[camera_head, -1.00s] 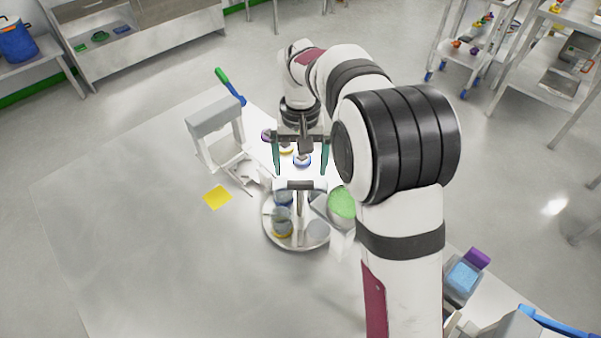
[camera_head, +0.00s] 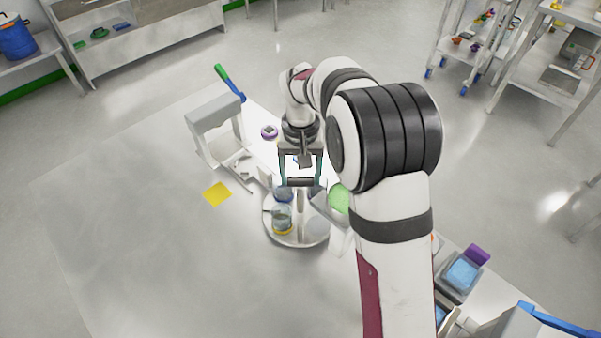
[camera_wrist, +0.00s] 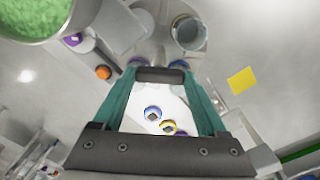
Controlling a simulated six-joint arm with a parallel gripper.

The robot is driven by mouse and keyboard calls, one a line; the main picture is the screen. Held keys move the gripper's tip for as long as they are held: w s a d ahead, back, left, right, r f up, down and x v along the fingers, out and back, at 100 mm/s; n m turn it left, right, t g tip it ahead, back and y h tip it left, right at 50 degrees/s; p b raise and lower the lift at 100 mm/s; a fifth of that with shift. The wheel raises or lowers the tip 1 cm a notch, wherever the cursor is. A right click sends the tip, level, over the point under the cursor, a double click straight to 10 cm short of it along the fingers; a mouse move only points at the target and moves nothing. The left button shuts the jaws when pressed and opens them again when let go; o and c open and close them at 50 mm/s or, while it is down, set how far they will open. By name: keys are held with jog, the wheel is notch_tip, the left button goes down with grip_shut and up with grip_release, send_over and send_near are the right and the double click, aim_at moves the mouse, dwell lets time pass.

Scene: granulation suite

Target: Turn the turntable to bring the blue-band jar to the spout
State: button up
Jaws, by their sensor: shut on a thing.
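The turntable (camera_head: 296,243) is a round grey disc below my gripper. A dark handle bar (camera_head: 300,183) stands above its far side; the wrist view also shows the bar (camera_wrist: 160,75). My gripper (camera_head: 300,181) has its teal fingers shut on this bar, one at each end. A yellow-band jar (camera_head: 282,222) stands at the front left of the disc. A jar with a blue band (camera_head: 283,195) stands behind it, partly hidden. In the wrist view a grey jar (camera_wrist: 188,33) shows beyond the bar. I cannot make out the spout clearly.
A container of green granules (camera_head: 340,199) is close right of the turntable. A yellow square (camera_head: 217,194) lies on the table. The front left table is clear.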

grip_shut()
